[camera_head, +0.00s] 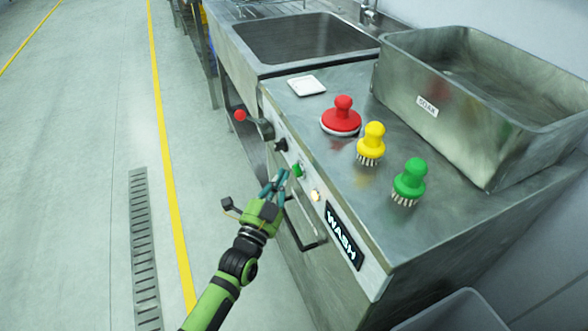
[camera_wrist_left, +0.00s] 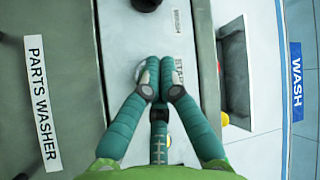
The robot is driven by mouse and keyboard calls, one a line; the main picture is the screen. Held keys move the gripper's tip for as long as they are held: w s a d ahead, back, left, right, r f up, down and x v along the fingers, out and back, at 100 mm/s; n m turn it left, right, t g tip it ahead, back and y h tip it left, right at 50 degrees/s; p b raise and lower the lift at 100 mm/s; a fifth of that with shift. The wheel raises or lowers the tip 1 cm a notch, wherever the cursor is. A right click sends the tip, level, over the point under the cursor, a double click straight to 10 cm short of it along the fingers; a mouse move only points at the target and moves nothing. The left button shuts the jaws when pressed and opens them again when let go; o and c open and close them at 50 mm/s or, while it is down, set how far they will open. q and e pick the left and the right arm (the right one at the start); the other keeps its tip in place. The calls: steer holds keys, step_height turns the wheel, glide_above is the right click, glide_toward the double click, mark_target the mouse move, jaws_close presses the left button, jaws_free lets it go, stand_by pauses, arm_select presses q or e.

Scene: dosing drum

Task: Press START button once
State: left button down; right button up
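In the head view, a green button (camera_head: 298,170) sits on the front panel of the steel unit, which I take to be START. In the left wrist view, a label (camera_wrist_left: 180,73) reading START stands just right of my fingertips. A pale round rim (camera_wrist_left: 140,70) shows behind them, mostly hidden. My left gripper (camera_head: 282,176) is in front of the panel, just left of and below the green button. Its fingertips (camera_wrist_left: 160,82) are drawn together with nothing visible between them. I cannot tell whether they touch the button. My right gripper is not in view.
A black knob (camera_head: 281,145) is above the button, and a lit yellow lamp (camera_head: 315,195) below it. A red-tipped lever (camera_head: 240,115) juts out at the left. A bar handle (camera_head: 305,235) projects lower down. Brushes and a steel soak bin (camera_head: 470,95) stand on top.

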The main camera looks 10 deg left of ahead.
arm_select(q)
steer(key=shift+s+a, duration=0.1)
steer(key=shift+a, duration=0.05)
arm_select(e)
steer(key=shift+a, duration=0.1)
arm_select(q)
steer(key=s+a+p, duration=0.1)
steer(key=a, duration=0.1)
steer(key=s+a, duration=0.1)
steer(key=a, duration=0.1)
steer(key=shift+s+p, duration=0.35)
steer(key=shift+s, duration=0.05)
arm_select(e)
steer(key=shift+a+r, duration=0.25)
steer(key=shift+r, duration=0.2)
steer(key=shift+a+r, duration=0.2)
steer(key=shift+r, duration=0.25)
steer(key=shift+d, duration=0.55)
arm_select(q)
steer(key=shift+f, duration=0.15)
